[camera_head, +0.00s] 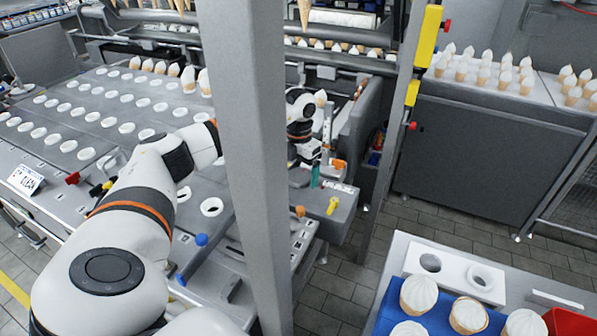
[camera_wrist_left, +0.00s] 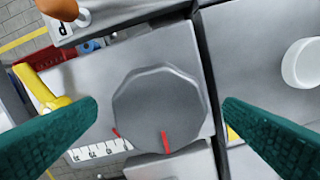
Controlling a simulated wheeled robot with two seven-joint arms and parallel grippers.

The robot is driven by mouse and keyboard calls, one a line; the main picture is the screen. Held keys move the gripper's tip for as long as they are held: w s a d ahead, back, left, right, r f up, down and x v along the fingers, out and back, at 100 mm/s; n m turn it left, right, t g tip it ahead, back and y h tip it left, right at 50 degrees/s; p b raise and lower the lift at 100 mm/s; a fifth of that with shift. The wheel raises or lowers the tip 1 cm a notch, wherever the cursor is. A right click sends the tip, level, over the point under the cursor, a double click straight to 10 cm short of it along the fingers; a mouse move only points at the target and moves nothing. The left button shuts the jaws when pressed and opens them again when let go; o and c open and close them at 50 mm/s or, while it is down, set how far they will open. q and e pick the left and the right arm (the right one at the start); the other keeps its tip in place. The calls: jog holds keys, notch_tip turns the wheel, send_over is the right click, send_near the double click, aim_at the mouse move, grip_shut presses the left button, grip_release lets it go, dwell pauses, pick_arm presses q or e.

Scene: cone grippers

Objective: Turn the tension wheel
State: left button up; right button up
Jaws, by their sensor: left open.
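The tension wheel (camera_wrist_left: 162,112) is a grey, many-sided knob in the middle of the left wrist view, with a red mark on its lower face. A printed number scale (camera_wrist_left: 90,152) and a second small red pointer are beside it. My left gripper (camera_wrist_left: 160,106) is open, its two green fingers left and right of the wheel in this view, with gaps to it; I cannot tell how deep they reach. In the head view the left gripper (camera_head: 315,177) is at the machine's end, behind a grey post, and the wheel cannot be made out. My right gripper is not in view.
A yellow handle (camera_wrist_left: 46,96) sits left of the wheel. The grey post (camera_head: 252,150) stands before my left arm. A machine deck with round holes (camera_head: 90,110) is at left. A table with a blue tray (camera_head: 395,300) of cones is at lower right.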

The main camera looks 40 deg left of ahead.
aim_at(299, 175)
pick_arm(q)
notch_tip(299, 175, up, 11)
jog(key=b, duration=0.2)
jog(key=shift+r, duration=0.15)
dwell(0.5)
